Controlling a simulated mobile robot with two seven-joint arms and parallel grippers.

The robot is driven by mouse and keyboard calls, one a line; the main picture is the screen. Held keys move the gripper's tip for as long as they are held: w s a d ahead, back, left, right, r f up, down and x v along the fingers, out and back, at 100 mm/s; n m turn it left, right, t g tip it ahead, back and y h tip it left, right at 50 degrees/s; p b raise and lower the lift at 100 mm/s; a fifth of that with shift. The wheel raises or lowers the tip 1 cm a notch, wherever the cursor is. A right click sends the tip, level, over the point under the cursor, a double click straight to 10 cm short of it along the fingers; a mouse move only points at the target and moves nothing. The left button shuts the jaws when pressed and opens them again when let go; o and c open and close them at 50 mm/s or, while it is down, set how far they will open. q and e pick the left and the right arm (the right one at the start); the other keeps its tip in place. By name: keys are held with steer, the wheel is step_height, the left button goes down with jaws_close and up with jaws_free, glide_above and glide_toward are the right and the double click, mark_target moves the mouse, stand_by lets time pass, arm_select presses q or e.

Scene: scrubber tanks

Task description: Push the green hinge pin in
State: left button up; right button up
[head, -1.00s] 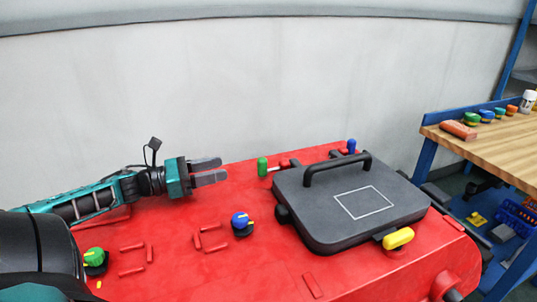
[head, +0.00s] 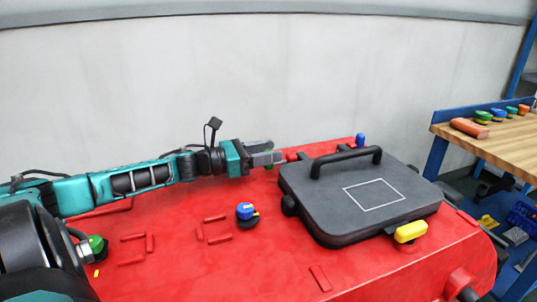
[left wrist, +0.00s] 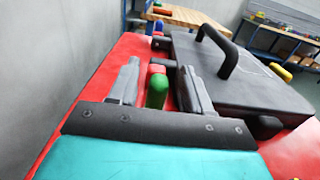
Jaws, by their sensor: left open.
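The green hinge pin (left wrist: 157,91) stands between the two fingers of my left gripper (left wrist: 158,77) in the left wrist view, with a gap on both sides. In the head view my left gripper (head: 267,157) reaches in from the left to the hinge side of the dark grey lid (head: 330,215). Its fingers hide most of the green pin there; only slivers of green show. The left gripper is open. A red hinge block shows just beyond the pin in the left wrist view. My right gripper is not in view.
A blue hinge pin (head: 361,139) stands at the lid's far corner. The lid has a black handle (head: 346,160) and a yellow latch (head: 411,232). A blue knob (head: 245,211) and a green knob (head: 96,245) sit on the red top. A pale wall rises behind.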

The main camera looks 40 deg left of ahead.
arm_select(q)
steer(key=shift+w+d, duration=0.1)
steer(key=shift+w, duration=0.2)
steer(key=shift+c, duration=0.4)
jaws_close()
